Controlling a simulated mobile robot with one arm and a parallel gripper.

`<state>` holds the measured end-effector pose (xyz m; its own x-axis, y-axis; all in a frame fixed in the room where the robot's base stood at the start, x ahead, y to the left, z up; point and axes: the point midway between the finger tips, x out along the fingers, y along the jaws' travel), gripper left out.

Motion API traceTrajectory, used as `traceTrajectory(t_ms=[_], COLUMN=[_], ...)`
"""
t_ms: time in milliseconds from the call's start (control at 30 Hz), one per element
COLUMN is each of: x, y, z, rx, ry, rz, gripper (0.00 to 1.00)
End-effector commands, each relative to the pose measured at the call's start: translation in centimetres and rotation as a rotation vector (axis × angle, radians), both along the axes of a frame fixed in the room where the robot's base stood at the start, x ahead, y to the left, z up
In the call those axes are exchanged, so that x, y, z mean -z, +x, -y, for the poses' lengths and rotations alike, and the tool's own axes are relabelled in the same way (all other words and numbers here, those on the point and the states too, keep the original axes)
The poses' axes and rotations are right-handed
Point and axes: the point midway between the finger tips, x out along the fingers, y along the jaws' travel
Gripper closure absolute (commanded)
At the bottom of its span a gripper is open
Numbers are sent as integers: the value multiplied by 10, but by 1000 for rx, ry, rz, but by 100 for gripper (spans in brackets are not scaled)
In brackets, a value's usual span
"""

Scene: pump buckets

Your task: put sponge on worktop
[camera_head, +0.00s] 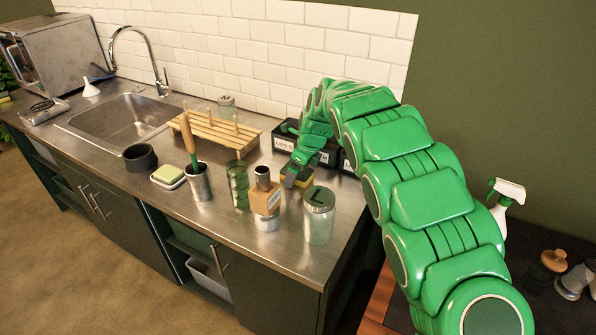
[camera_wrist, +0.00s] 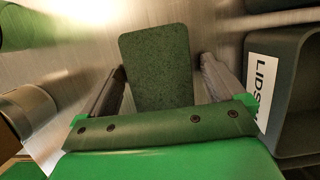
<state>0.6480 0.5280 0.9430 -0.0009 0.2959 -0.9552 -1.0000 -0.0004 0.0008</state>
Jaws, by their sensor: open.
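The sponge, with a dark green scouring face, shows in the wrist view (camera_wrist: 154,62). It lies between and just beyond my two fingers, with visible gaps at both sides. In the head view a yellow edge of the sponge (camera_head: 309,199) shows beside the fingers, between the lidded glass jar and the dark bins. My gripper (camera_head: 294,180) is open, pointing down over the sponge and not closed on it. Its fingers also show in the wrist view (camera_wrist: 162,75). The steel worktop (camera_head: 215,222) runs beneath. The sponge's underside is hidden, so I cannot tell what it rests on.
A glass jar marked L (camera_head: 319,222), a wooden-block object (camera_head: 266,200) and a green glass (camera_head: 238,185) stand close left and front. A dark bin labelled LIDS (camera_wrist: 291,95) is close on the right. A wooden rack (camera_head: 215,130) stands behind. The front-left worktop is clearer.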

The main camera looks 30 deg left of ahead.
Motion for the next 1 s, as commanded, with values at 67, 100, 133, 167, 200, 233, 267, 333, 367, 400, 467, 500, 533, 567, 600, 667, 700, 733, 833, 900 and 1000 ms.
traceTrajectory(t_ms=[67,100,133,167,200,233,267,333,367,400,467,500,533,567,600,667,700,733,833,900,1000], x=[-2,-4,-5,-8,-11,-14,-17,-27,-31,-38,-48,-54,-59,-65,-71,-82,-89,-94,-108,-114,-118], y=[0,0,0,0,0,0,0,0,1,1,1,1,1,1,0,1,1,1,1,0,0], z=[0,1,1,2,3,3,4,7,8,10,14,16,18,19,22,25,26,28,32,34,35], rx=[0,0,0,0,0,0,0,0,0,1,1,1,1,1,0,1,1,0,0,0,0], ry=[0,0,0,0,0,0,1,1,2,3,3,2,2,1,1,1,2,2,2,1,1], rz=[0,0,0,0,1,1,1,3,4,5,5,5,3,2,1,2,3,4,3,2,2], gripper=[4,4,4,4,4,4,4,4,4,4,4,4,4,4,4,4,4,4,4,4,4])
